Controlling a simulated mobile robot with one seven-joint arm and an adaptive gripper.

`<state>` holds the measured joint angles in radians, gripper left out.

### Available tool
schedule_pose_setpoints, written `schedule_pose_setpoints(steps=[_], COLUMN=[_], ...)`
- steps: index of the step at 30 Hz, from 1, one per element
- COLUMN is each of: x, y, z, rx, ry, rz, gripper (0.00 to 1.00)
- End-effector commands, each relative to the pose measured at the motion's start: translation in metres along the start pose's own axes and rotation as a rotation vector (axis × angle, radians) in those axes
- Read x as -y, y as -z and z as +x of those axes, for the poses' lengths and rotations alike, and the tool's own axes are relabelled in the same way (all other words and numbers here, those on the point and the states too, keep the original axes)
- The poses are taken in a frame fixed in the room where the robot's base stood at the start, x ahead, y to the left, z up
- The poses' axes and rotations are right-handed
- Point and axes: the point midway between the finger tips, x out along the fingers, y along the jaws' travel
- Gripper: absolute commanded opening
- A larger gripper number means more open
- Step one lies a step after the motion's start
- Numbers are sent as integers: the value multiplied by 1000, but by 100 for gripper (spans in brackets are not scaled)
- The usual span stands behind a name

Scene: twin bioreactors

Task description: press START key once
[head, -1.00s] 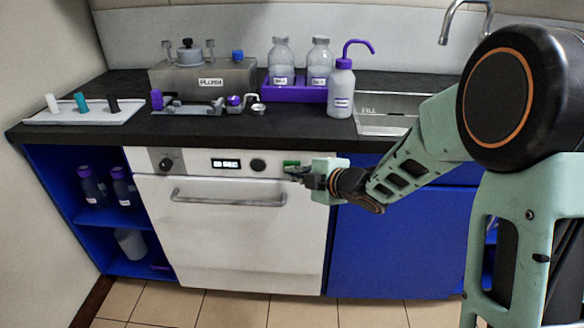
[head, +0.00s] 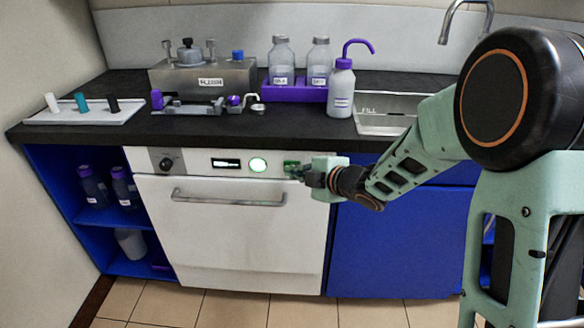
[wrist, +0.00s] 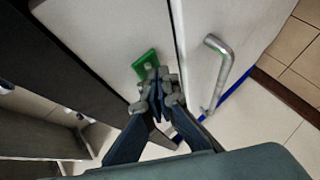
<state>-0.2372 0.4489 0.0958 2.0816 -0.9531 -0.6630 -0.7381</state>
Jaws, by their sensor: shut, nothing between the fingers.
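The green START key (head: 290,164) sits at the right of the white appliance's front panel (head: 200,161). In the wrist view the green key (wrist: 145,63) shows just past my fingertips, partly covered by them. My gripper (wrist: 159,84) is shut and empty, its tips at or very near the key's lower edge; I cannot tell whether they touch it. In the head view my gripper (head: 298,173) reaches the panel from the right.
The appliance door has a bar handle (head: 228,199) below the panel. The dark countertop (head: 225,128) overhangs above, carrying bottles in a purple rack (head: 297,92) and a metal box (head: 203,77). A dial (head: 166,164) is at the panel's left. The floor in front is clear.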

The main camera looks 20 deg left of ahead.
Motion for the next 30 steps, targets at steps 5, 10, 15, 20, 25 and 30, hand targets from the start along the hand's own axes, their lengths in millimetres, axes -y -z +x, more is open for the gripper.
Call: schedule_pose_setpoints(steps=[5, 10, 15, 20, 25, 30], x=[5, 9, 8, 9, 17, 26], y=[3, 7, 7, 8, 16, 24], z=[-6, -11, -11, -12, -22, -34], rx=[1, 0, 0, 0, 0, 0], ry=[-1, 0, 0, 0, -1, -1], rz=[0, 0, 0, 0, 0, -1], gripper=[0, 0, 0, 0, 0, 0])
